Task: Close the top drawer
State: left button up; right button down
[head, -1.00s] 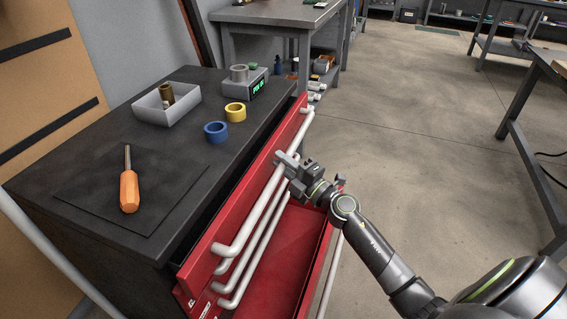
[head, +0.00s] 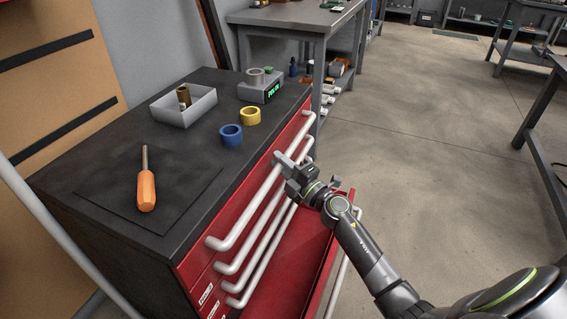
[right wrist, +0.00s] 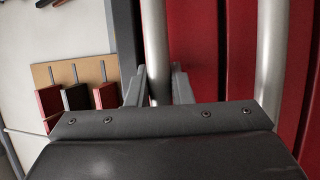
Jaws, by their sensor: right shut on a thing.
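The top drawer (head: 201,260) is the uppermost red front of the cabinet, and its front stands against the cabinet body under the dark top, with no clear gap. Its long pale handle (head: 240,225) runs along the front. My right gripper (head: 287,162) is shut on this handle near its far half. In the right wrist view the two fingers (right wrist: 158,88) sit on either side of the handle bar (right wrist: 155,45). My left gripper is in neither view.
A lower red drawer (head: 312,262) stands pulled out below my right arm. Open floor lies to the right.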

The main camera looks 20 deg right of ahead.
jog(key=shift+w+r, duration=0.1)
jog(key=c, duration=1.3)
grip_release()
jog(key=shift+a, duration=0.15)
jog(key=shift+f, duration=0.2)
